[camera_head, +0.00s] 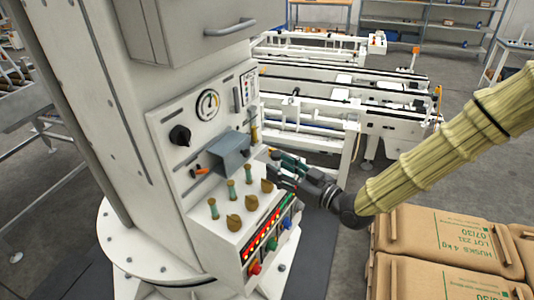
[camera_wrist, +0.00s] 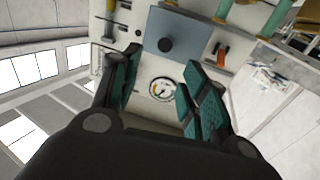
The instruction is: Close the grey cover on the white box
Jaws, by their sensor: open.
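The grey cover (camera_head: 230,153) is a blue-grey piece that stands out from the front of the white box (camera_head: 175,150) on the column. I cannot tell its exact opening angle. In the wrist view the cover (camera_wrist: 185,28) shows as a flat grey panel with a dark round knob (camera_wrist: 166,45). My gripper (camera_head: 277,166) is to the right of the cover in the head view, apart from it, with teal finger pads. In the wrist view my gripper (camera_wrist: 155,88) has its fingers spread with nothing between them, and the cover lies beyond the fingertips.
A gauge (camera_head: 207,104), a black dial (camera_head: 180,135) and an orange-tipped switch (camera_head: 199,172) sit close to the cover. Several green-and-brass levers (camera_head: 231,189) and red lights (camera_head: 262,240) are below.

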